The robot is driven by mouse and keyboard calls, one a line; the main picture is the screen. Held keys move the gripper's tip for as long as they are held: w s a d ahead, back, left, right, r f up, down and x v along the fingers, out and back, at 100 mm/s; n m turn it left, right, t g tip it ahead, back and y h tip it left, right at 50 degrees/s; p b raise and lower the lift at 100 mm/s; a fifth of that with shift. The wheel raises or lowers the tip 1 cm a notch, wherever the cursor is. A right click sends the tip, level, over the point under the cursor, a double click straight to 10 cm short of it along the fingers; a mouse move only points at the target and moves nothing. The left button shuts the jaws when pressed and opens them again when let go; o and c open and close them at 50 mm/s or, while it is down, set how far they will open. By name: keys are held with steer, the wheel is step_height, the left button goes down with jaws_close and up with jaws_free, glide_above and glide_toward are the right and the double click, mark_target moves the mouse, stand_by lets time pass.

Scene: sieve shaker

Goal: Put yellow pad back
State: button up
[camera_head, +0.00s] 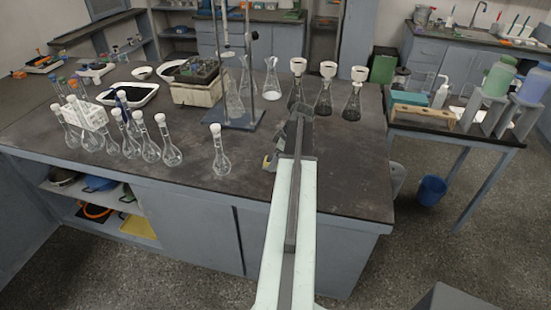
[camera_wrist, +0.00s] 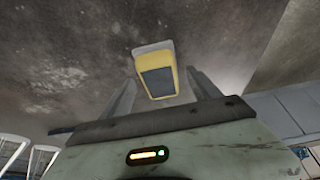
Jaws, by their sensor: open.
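A small yellow device with a dark grey face (camera_wrist: 157,77) lies on the dark worktop in the wrist view. I cannot tell for certain if it is the yellow pad. My gripper (camera_wrist: 160,82) is open, with one finger on each side of this device. I cannot tell whether the fingers touch it. In the head view my gripper (camera_head: 268,162) is small and partly hidden by my arm, low over the bench. A flat yellow sheet (camera_head: 138,227) lies on the lower shelf under the bench at the left.
Flasks with white tops (camera_head: 324,98) stand at the back. More flasks and a white rack (camera_head: 88,117) crowd the left.

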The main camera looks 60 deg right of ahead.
steer(key=p+v, duration=0.9)
steer(key=v, duration=0.2)
steer(key=shift+r, duration=0.15)
